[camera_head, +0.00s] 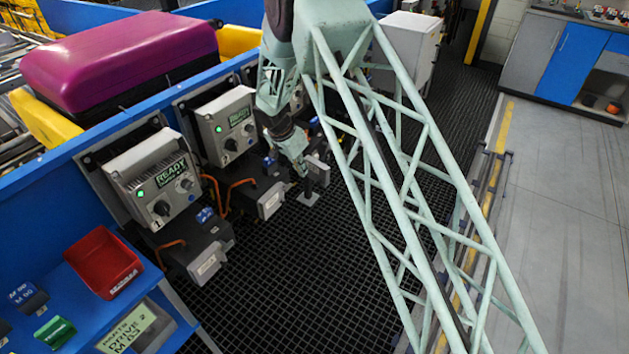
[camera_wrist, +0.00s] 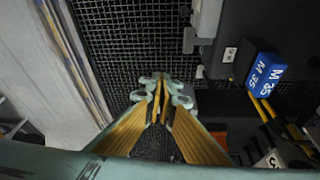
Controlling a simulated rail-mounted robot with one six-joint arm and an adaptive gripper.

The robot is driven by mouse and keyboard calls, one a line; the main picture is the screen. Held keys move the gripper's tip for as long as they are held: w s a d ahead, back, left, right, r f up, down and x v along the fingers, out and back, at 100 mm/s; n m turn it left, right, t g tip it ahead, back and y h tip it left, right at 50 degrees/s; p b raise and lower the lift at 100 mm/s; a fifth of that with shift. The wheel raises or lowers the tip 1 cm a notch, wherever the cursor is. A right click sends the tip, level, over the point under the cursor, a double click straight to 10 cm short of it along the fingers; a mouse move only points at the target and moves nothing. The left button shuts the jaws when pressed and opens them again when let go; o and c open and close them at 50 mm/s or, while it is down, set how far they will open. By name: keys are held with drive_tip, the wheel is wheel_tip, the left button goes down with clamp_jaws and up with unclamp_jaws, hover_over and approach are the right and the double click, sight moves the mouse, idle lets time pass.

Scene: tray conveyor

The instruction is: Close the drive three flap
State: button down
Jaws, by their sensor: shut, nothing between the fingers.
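The third drive unit is mostly hidden behind my arm in the head view; only part of its grey control box (camera_head: 297,100) shows. A grey flap-like plate (camera_head: 319,170) stands out at its lower front, beside my gripper (camera_head: 303,172). In the wrist view my gripper (camera_wrist: 162,92) is shut and empty, its fingertips together over the dark grating. A light grey plate (camera_wrist: 207,18), possibly the flap, is at the top, right of and apart from the fingertips. A dark housing with a blue M 35 block (camera_wrist: 262,72) is on the right. The flap's exact angle is unclear.
Control box one (camera_head: 158,182) and control box two (camera_head: 226,125) show READY with green lights; labelled housings with orange cables sit below. A purple case (camera_head: 120,55) lies on the conveyor. A red bin (camera_head: 104,262) is lower left. The grating (camera_head: 300,280) is clear.

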sight(315, 172)
drive_tip(key=shift+w+a+f, duration=0.1)
drive_tip(key=shift+a+f, duration=0.1)
drive_tip(key=shift+f, duration=0.3)
drive_tip(key=shift+w+a+f, duration=0.1)
drive_tip(key=shift+a+f, duration=0.1)
drive_tip(key=shift+f, duration=0.3)
drive_tip(key=shift+f, duration=0.15)
drive_tip(key=w+d+f+b, duration=0.2)
drive_tip(key=w+d+f, duration=0.2)
drive_tip(key=f, duration=0.5)
drive_tip(key=shift+w+d+f, duration=0.2)
drive_tip(key=shift+w+d, duration=0.15)
drive_tip(key=shift+w, duration=0.5)
drive_tip(key=shift+d, duration=0.15)
